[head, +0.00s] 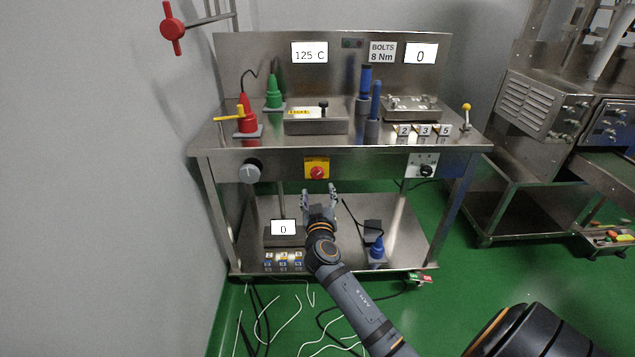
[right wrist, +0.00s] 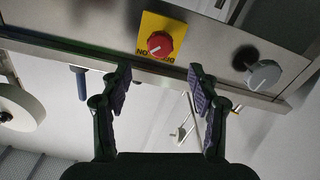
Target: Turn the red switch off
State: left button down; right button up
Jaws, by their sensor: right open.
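The red switch (head: 317,172) is a round red knob on a yellow plate (head: 317,161) on the front face of the steel workbench. In the right wrist view the red switch (right wrist: 160,43) shows above and between my fingers, with lettering on the yellow plate (right wrist: 176,24) partly covered by the knob. My right gripper (head: 319,190) is open and empty, just below the switch in the head view. In the right wrist view its two fingers (right wrist: 160,85) stand wide apart, with no contact with the knob visible. My left gripper is not in view.
A grey knob (head: 251,170) is left of the switch and a panel with a black knob (head: 426,171) is right. Above, the steel bench top (head: 362,133) holds red and green tools, blue tools and metal blocks. A lower shelf (head: 340,255) carries a scale and blue tool.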

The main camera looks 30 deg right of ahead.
aim_at(317, 175)
jog(key=x, duration=0.7)
jog(key=shift+f, duration=0.1)
jog(key=shift+w+d, duration=0.35)
jog(key=shift+w, duration=0.25)
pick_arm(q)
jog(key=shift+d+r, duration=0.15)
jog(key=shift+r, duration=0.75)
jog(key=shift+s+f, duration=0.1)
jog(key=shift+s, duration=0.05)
pick_arm(e)
jog(key=c, duration=1.2)
